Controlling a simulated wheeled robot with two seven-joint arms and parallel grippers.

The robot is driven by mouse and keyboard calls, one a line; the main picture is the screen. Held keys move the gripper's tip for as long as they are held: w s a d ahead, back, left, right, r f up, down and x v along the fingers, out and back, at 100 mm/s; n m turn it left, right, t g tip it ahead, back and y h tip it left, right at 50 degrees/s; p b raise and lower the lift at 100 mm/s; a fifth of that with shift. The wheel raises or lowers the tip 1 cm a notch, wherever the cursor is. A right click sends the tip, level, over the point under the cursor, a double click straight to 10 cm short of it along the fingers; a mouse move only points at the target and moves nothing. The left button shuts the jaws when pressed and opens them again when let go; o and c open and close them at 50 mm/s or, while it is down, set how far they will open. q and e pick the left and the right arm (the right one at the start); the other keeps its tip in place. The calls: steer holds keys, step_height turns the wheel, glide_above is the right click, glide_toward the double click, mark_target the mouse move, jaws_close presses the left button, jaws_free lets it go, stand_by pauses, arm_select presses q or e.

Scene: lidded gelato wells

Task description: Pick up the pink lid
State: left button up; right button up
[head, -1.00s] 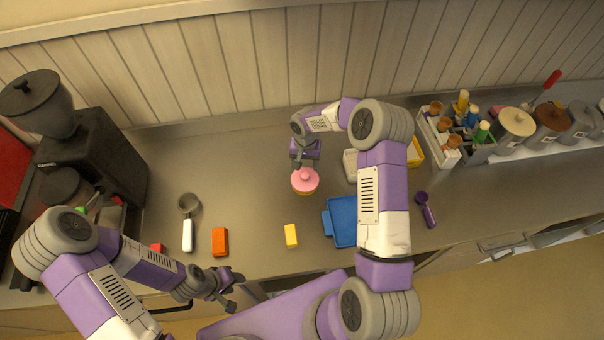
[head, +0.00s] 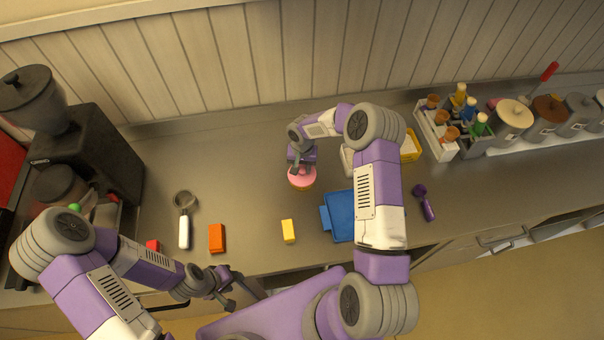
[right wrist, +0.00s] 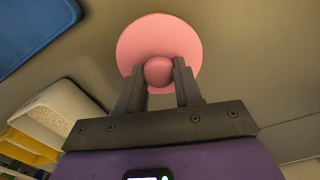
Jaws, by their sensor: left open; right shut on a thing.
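In the right wrist view the lid (right wrist: 135,45) is a pink disc with a round knob (right wrist: 158,71). My right gripper (right wrist: 160,78) is shut on that knob, one finger on each side. In the head view the gripper hides the knob. My left gripper (head: 229,291) is open and empty near the counter's front edge, far from the lid.
A blue tray (head: 340,222), a yellow block (head: 289,231), an orange block (head: 217,238) and a white-handled scoop (head: 184,228) lie on the counter. A purple scoop (head: 426,205) lies to the right. A dark grinder (head: 85,160) stands at left.

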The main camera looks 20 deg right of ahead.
mark_target(302, 168)
steer(key=shift+c, duration=0.8)
step_height(302, 168, up, 9)
steer(key=shift+f+p, duration=0.1)
steer(key=shift+p, duration=0.7)
steer(key=shift+r, duration=0.65)
